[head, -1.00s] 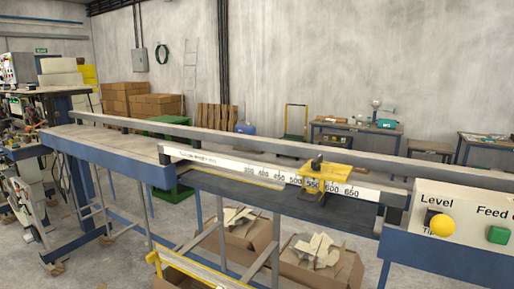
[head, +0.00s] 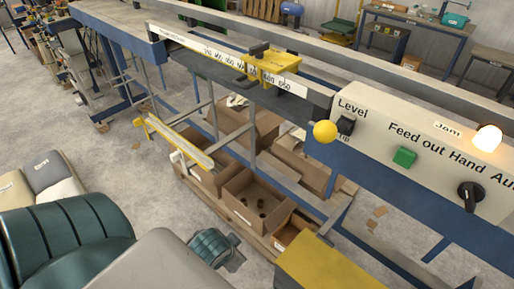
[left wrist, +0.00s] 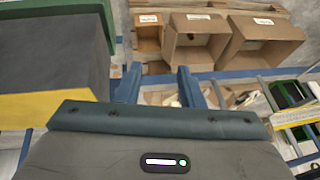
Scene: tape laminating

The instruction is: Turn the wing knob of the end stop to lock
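The end stop (head: 287,82) is a yellow block on the white-scaled rail (head: 200,45) in the upper middle of the head view. A dark knob (head: 259,49) sits on its top, and another dark part sticks out at its front left. I cannot tell which is the wing knob or whether it is locked. My left gripper shows in the left wrist view (left wrist: 157,84), its two blue fingers apart with nothing between them. Teal and grey parts of my arm fill the lower left of the head view, well away from the end stop. My right gripper is not in view.
A control panel (head: 415,145) with a yellow ball knob (head: 325,131) stands right of the rail. Open cardboard boxes (head: 253,200) and a yellow bar (head: 175,140) lie below it. A yellow-topped block (head: 325,268) is at the bottom. Open floor shows at left.

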